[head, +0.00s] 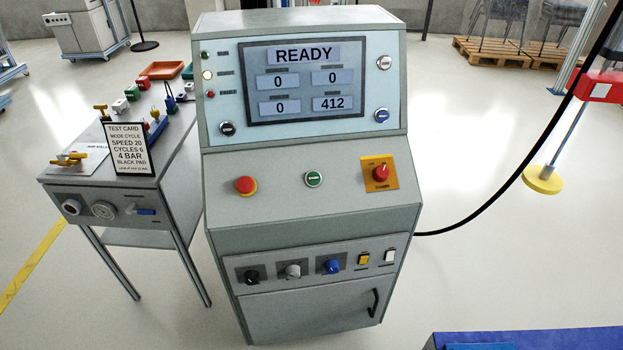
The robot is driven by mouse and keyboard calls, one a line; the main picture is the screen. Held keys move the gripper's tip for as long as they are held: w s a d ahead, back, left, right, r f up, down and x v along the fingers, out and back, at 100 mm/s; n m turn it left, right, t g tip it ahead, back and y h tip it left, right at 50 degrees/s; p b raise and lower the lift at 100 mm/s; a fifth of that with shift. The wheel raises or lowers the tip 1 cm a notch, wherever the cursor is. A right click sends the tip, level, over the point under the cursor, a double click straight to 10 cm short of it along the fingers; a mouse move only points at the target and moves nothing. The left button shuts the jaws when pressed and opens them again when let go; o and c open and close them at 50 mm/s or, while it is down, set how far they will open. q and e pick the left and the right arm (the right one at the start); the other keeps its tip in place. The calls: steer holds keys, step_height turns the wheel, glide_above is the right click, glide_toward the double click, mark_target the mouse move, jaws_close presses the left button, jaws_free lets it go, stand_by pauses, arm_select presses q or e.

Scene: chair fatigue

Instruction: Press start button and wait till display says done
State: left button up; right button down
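A grey control console (310,220) stands in the middle of the head view. Its display (303,80) reads READY, with the values 0, 0, 0 and 412 below. A round green button (314,179), with a label too small to read for certain, sits on the sloped panel. A red mushroom button (246,185) is to its left, and a red knob (381,173) on a yellow plate is to its right. Neither of my grippers is in view.
A side table (120,190) at the left holds a test card (131,148), valves and small parts. A black cable runs from the console's right side. A blue surface (530,340) is at the bottom right. Wooden pallets (500,52) with chairs stand behind. Floor right of the console is mostly clear.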

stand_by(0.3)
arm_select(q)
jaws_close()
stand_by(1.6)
